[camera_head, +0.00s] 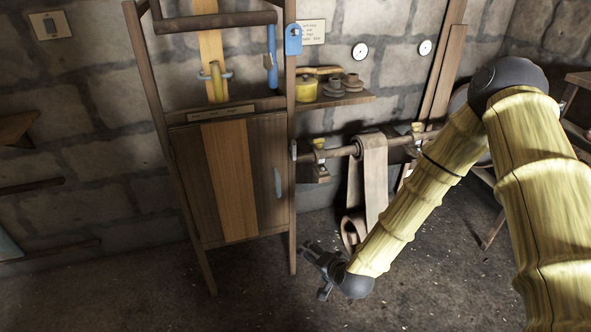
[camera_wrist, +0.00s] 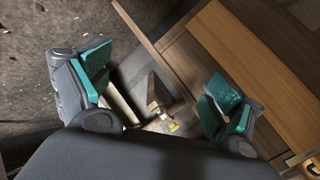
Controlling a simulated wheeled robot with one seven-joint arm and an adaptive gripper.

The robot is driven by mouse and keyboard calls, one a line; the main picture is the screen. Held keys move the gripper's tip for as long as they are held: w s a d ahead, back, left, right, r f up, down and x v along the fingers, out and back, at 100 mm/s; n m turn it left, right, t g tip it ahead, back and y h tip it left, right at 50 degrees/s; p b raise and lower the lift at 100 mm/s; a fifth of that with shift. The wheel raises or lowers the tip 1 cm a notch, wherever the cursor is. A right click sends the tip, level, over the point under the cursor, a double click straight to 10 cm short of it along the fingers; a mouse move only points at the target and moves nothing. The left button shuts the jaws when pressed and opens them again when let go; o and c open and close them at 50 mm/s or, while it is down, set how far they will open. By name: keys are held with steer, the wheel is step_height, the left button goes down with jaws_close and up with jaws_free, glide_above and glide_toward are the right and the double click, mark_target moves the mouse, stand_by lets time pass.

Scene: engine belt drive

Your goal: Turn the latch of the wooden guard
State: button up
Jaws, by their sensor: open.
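The wooden guard (camera_head: 236,180) is a panel of dark and lighter vertical boards in a wooden frame. A small pale grey-blue latch (camera_head: 278,182) sits upright near the guard's right edge. My gripper (camera_head: 316,268) is open and empty, low in front of the frame's right post, below and to the right of the latch, apart from it. In the wrist view, the gripper's (camera_wrist: 158,85) two green-padded fingers are spread wide. Wooden boards of the guard (camera_wrist: 235,45) fill the upper right there. I cannot make out the latch in the wrist view.
A horizontal shaft (camera_head: 335,153) with a hanging belt (camera_head: 374,180) lies right of the guard. A shelf (camera_head: 335,100) above holds a yellow pot (camera_head: 306,88) and grey pulleys. A blue tag (camera_head: 293,38) hangs on the right post. The floor (camera_head: 250,290) in front is clear.

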steer(key=w+a+r+m+t+y+b, duration=0.1)
steer(key=w+r+m+t+b, duration=0.15)
steer(key=w, duration=0.35)
steer(key=w+a+r+m+t+b, duration=0.1)
steer(key=w+a+r+b, duration=0.15)
steer(key=w, duration=0.35)
steer(key=m+t+b, duration=0.3)
steer(key=t+b, duration=0.2)
steer(key=b, duration=0.1)
glide_toward(294, 152)
steer(key=b+x, duration=0.1)
steer(key=x, duration=0.8)
steer(key=shift+d, duration=0.1)
steer(key=c, duration=1.1)
